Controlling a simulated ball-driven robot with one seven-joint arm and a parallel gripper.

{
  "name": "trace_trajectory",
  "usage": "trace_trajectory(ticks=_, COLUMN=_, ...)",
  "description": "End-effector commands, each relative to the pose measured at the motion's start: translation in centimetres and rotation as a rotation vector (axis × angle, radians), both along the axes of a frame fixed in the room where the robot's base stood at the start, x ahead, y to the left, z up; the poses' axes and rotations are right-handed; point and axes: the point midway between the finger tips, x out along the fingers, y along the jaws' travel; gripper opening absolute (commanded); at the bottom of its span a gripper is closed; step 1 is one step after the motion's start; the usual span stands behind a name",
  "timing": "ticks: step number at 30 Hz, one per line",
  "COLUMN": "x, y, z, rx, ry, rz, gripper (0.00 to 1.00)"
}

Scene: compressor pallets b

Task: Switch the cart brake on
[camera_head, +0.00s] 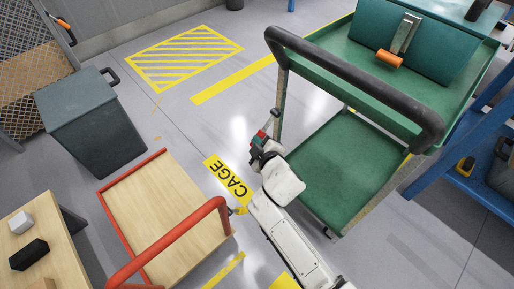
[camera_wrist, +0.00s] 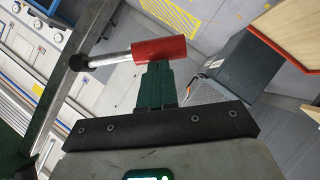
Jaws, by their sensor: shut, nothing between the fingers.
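The green two-tier cart (camera_head: 335,165) with a thick black push handle (camera_head: 350,75) stands at the right in the head view. A small lever (camera_head: 270,121) with a red grip sits by its near left post. In the wrist view the lever has a red grip (camera_wrist: 159,49), a metal rod (camera_wrist: 110,59) and a dark pivot end at the left. My gripper (camera_head: 262,147) is at the lever. In the wrist view my gripper (camera_wrist: 157,68) is shut, its dark green fingertips right at the red grip's underside. I cannot tell whether they touch.
A wooden flatbed trolley (camera_head: 165,210) with a red handle stands left of my arm. A dark bin (camera_head: 90,125) stands behind it. A green case (camera_head: 415,40) with an orange-handled latch lies on the cart's top. Blue shelving (camera_head: 460,140) is at the right.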

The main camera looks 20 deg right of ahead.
Motion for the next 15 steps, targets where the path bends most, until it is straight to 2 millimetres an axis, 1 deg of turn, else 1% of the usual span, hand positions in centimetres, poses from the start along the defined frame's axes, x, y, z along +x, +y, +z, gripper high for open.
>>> trace_trajectory(ticks=1, x=0.1, y=-0.1, z=-1.4, rx=-0.035, ry=-0.012, rz=0.001, gripper=0.0)
trace_trajectory(ticks=9, x=0.3, y=-1.0, z=-2.4, rx=-0.201, ry=-0.066, rz=0.0, gripper=0.0)
trace_trajectory(ticks=15, x=0.5, y=-1.5, z=-2.8, rx=-0.199, ry=-0.067, rz=0.0, gripper=0.0)
